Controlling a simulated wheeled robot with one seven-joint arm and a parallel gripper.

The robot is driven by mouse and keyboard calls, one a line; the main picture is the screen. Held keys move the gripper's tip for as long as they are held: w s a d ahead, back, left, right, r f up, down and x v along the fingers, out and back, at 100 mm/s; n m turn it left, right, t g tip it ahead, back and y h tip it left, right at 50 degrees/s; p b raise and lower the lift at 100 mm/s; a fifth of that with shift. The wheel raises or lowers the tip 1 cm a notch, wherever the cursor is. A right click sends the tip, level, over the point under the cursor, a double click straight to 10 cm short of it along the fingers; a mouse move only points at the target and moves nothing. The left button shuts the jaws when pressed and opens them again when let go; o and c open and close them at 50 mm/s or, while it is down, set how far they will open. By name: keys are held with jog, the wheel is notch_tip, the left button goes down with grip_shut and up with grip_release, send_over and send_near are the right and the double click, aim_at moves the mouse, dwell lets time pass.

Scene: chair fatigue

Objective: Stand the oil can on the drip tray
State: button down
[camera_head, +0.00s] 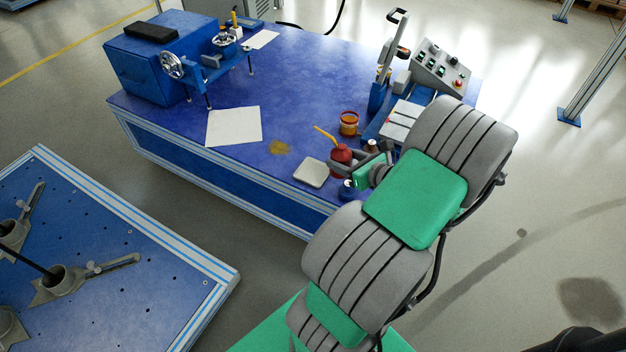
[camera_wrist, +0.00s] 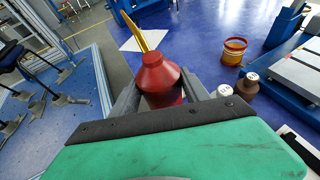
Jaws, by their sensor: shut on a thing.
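The oil can (camera_head: 341,154) is red with a yellow spout, roughly upright. My gripper (camera_head: 345,163) is shut on its body. In the wrist view the can (camera_wrist: 161,75) sits between the two fingers of my gripper (camera_wrist: 162,98), its spout pointing up and left. The drip tray (camera_head: 311,172) is a flat, pale grey square on the blue table, just left of the can in the head view. The can appears beside the tray, not over it. I cannot tell whether its base touches the table. I do not make out the tray in the wrist view.
An orange-banded pot (camera_head: 348,123) stands behind the can on the blue table (camera_head: 200,110). Small bottles (camera_wrist: 247,86) stand to the right of my gripper, and a dark blue one (camera_head: 347,190) is near the front edge. A white sheet (camera_head: 234,127) and a brown stain (camera_head: 280,147) lie left.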

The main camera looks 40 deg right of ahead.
jog(key=shift+r, duration=0.15)
jog(key=shift+w+d+f+b, duration=0.2)
jog(key=shift+w+f+b, duration=0.85)
jog(key=shift+w+f, duration=1.2)
jog(key=shift+w+d+f+b, duration=0.2)
jog(key=shift+w+f+b, duration=0.9)
jog(key=shift+w+f, duration=1.1)
jog(key=shift+w+d+f+b, duration=0.2)
jog(key=shift+w+f+b, duration=0.85)
jog(key=shift+w+f, duration=1.2)
jog(key=shift+w+r, duration=0.35)
jog(key=shift+r, duration=0.05)
jog(key=shift+f, duration=0.15)
jog(key=c, duration=0.5)
grip_release()
jog(key=shift+f, duration=0.1)
